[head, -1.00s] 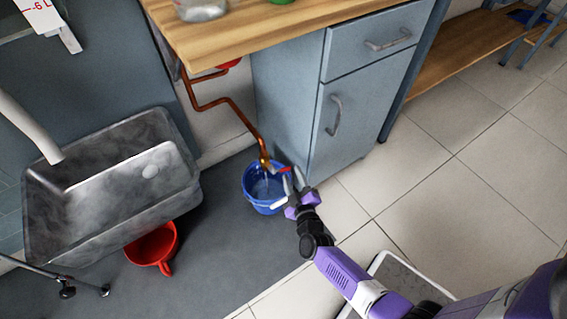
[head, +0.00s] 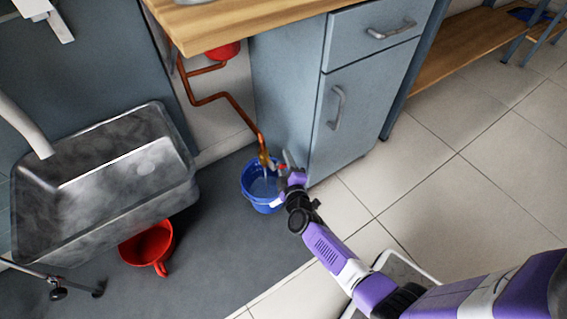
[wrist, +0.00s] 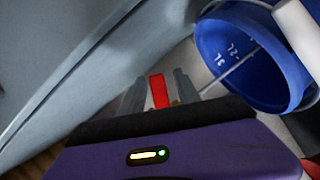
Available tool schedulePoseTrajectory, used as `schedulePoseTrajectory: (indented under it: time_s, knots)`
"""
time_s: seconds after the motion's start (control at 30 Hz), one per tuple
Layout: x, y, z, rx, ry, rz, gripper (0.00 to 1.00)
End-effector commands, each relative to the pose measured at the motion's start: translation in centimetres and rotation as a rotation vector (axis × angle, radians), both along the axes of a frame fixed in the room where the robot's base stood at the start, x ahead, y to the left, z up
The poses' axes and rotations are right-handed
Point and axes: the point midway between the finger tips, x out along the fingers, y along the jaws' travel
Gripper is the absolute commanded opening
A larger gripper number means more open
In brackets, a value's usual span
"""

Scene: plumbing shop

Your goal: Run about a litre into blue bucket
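The blue bucket (head: 248,188) stands on the grey floor strip under the brass tap (head: 265,160). A thin stream runs from the tap into it. In the wrist view the bucket (wrist: 225,50) shows litre marks inside and a pale stream crossing it; the water level is hard to read. My gripper (head: 284,168) is at the tap, beside the bucket's right rim. In the wrist view its two fingers are apart, with the red tap lever (wrist: 158,91) between them and narrow gaps at its sides. Contact with the lever cannot be told.
A grey cabinet (head: 350,125) stands close to the right of the tap, under a wooden worktop (head: 240,30). Copper pipe (head: 205,101) runs down to the tap. A steel sink (head: 95,185) and a red container (head: 150,243) are at left.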

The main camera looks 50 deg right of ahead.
Motion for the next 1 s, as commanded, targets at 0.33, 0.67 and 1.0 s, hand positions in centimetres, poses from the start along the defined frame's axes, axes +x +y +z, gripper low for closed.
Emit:
schedulePoseTrajectory:
  time_s: [0.33,0.67,1.0]
  knots:
    - [1.04,-0.75,-0.21,0.001,0.001,0.000,0.39]
    - [1.03,-0.73,-0.20,0.001,0.001,0.000,0.00]
    - [1.02,-0.73,-0.21,0.001,0.001,0.000,0.00]
